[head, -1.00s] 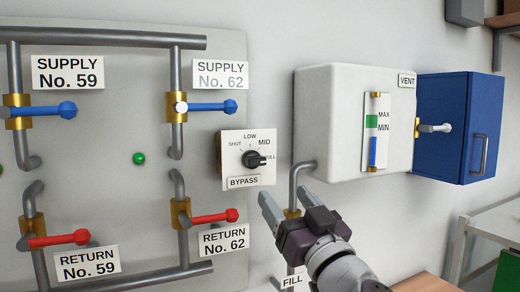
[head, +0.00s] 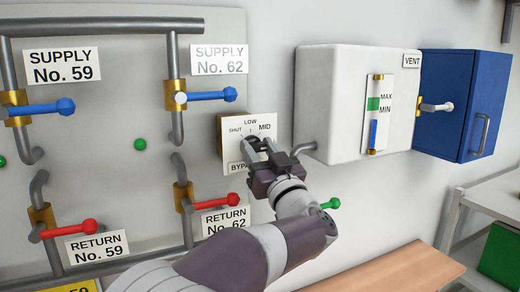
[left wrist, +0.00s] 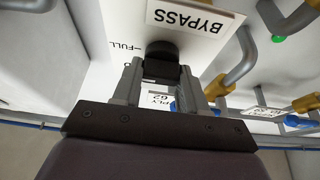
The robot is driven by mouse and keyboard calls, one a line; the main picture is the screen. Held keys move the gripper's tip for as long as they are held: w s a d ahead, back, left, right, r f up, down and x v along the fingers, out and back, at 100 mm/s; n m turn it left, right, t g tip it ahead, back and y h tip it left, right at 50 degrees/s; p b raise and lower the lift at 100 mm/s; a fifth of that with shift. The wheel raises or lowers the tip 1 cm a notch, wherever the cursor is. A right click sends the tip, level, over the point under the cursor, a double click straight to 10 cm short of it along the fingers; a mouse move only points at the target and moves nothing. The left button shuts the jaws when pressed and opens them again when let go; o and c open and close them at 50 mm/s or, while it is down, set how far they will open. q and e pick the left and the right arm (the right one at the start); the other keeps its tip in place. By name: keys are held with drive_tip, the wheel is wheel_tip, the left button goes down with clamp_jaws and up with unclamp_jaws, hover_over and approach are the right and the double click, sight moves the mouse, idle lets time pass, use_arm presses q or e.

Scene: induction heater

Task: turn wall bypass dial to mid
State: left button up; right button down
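The bypass dial is a black knob on a white plate (head: 233,130) marked SHUT, LOW and MID, beside the pipe panel. My left gripper (head: 263,145) is at the dial and hides most of the knob, the FULL mark and part of the BYPASS label in the head view. In the left wrist view, the black knob (left wrist: 162,62) sits between the two fingertips (left wrist: 162,75), with little or no gap on either side. I cannot tell whether the fingers press on it. Where the pointer stands is hidden. My right gripper is not in view.
Left of the dial is a panel with blue supply levers (head: 210,95) and red return levers (head: 215,199). Right of it are a white tank (head: 330,105) and a blue cabinet (head: 460,105).

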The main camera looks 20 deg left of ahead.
use_arm(q)
drive_tip(key=c, duration=0.3)
drive_tip(key=shift+f+n+b, duration=0.2)
drive_tip(key=shift+n+b, duration=0.4)
drive_tip(key=shift+b, duration=0.15)
drive_tip(key=n+g+y+b, duration=0.1)
drive_tip(key=n+g+b, duration=0.1)
drive_tip(key=n, duration=0.1)
drive_tip(key=n+g+b, duration=0.1)
drive_tip(key=n, duration=0.2)
drive_tip(key=shift+n+y+b, duration=0.3)
drive_tip(key=shift+n+y, duration=0.1)
drive_tip(key=shift+r+n+g+b, duration=0.2)
drive_tip(key=shift+n+g+b, duration=0.25)
drive_tip(key=shift+n+g, duration=1.2)
drive_tip(key=shift+n+t, duration=0.25)
drive_tip(key=shift+n, duration=0.4)
drive_tip(key=o, duration=1)
drive_tip(key=shift+d, duration=0.1)
drive_tip(key=shift+o, duration=0.2)
